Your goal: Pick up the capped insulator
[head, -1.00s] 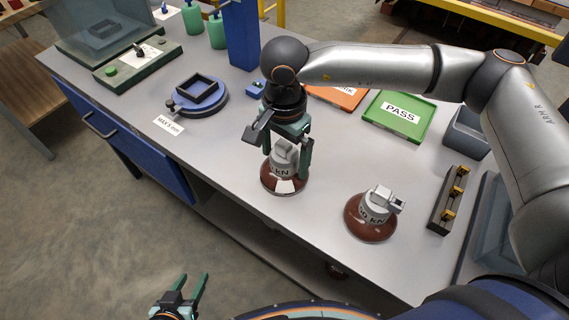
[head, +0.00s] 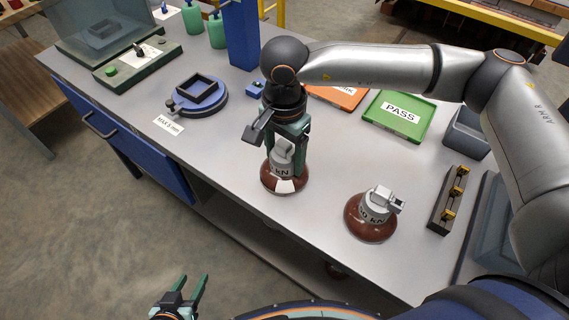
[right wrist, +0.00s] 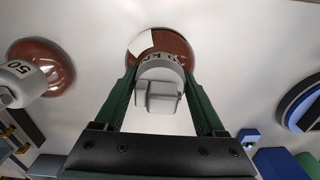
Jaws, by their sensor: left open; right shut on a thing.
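An insulator with a brown disc (head: 275,184), a white patch on it and a grey metal cap (head: 284,157) stands upright on the bench. It also shows in the right wrist view (right wrist: 177,42). My right gripper (head: 285,166) points down over it and is shut on its grey cap, one finger on each side. The disc appears to rest on the bench. A second brown insulator (head: 368,222) with a grey cap stands to the right, apart from the gripper; it also shows in the right wrist view (right wrist: 48,62). My left gripper (head: 185,293) is open and empty, off the bench's front edge.
A green PASS tray (head: 398,116) and an orange tray (head: 338,97) lie behind. A dark block with yellow clips (head: 449,202) stands at the right. A blue round fixture (head: 198,97) is at the left, beside a blue column (head: 241,38). Bare bench lies between the insulators.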

